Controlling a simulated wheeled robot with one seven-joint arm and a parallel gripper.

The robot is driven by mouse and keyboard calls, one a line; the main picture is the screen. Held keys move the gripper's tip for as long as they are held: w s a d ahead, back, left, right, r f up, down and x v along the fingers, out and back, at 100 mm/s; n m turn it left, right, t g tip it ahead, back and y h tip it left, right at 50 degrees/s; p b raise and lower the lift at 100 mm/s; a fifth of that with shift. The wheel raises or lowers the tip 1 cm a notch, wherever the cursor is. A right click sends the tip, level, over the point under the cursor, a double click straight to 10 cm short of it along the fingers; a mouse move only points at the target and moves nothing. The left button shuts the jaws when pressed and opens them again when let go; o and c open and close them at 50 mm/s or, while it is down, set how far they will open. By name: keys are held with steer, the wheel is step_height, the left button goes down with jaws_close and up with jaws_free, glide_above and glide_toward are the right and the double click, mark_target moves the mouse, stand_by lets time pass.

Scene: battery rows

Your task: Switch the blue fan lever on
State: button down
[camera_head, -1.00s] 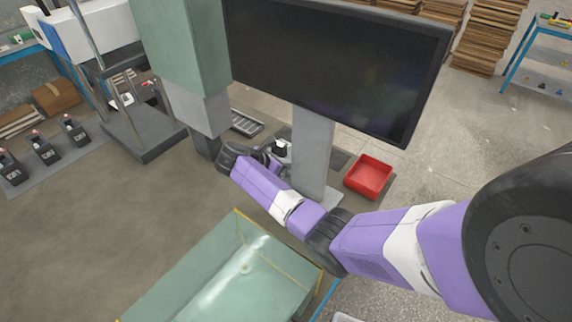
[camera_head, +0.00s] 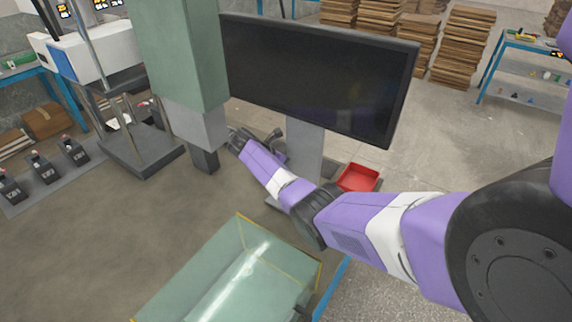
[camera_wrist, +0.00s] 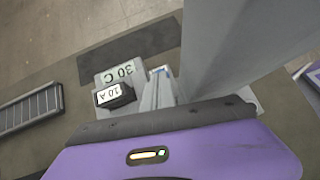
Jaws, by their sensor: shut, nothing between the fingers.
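I cannot make out a blue fan lever in either view. Several small black lever units with reddish tips (camera_head: 42,168) stand in a row on a grey strip at the far left in the head view; none shows blue. My gripper (camera_wrist: 160,76) shows in the wrist view as narrow grey fingers, shut and empty, beyond the purple hand. In the head view my arm reaches to beside the monitor's post, and the fingers are hard to make out there. In the wrist view a black block marked "10 A" (camera_wrist: 115,96) and a grey block marked "30 C" (camera_wrist: 120,73) lie beside the fingers.
A monitor (camera_head: 315,75) on a grey post stands behind my arm. A green column (camera_head: 182,60) hangs left of my wrist. A red tray (camera_head: 358,178) is right of the post. A green glassy bin (camera_head: 190,285) stands in front.

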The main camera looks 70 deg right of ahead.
steer(key=shift+r+p, duration=0.85)
steer(key=shift+p, duration=0.15)
steer(key=p+v, duration=0.2)
steer(key=v, duration=1.1)
steer(key=shift+w+d+r+p, duration=0.2)
steer(key=shift+r+p, duration=0.15)
steer(key=shift+r, duration=0.2)
